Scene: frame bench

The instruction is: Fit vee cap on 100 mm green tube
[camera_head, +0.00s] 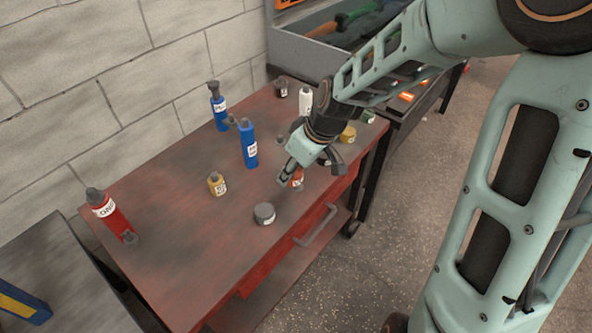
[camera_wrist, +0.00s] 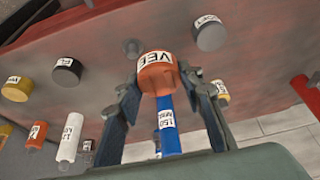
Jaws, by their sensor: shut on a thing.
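The orange vee cap, with "VEE" on its label, sits between my fingers in the wrist view (camera_wrist: 157,75). In the head view the cap (camera_head: 297,179) shows partly below my gripper (camera_head: 289,171), over the front right part of the red bench. My gripper, also seen in the wrist view (camera_wrist: 166,100), is shut on the cap.
A blue tube (camera_head: 249,147) stands left of my gripper, with another blue tube (camera_head: 218,107) behind. A red tube (camera_head: 111,214) is at the left end, a white tube (camera_head: 305,101) at the back. The left middle is clear.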

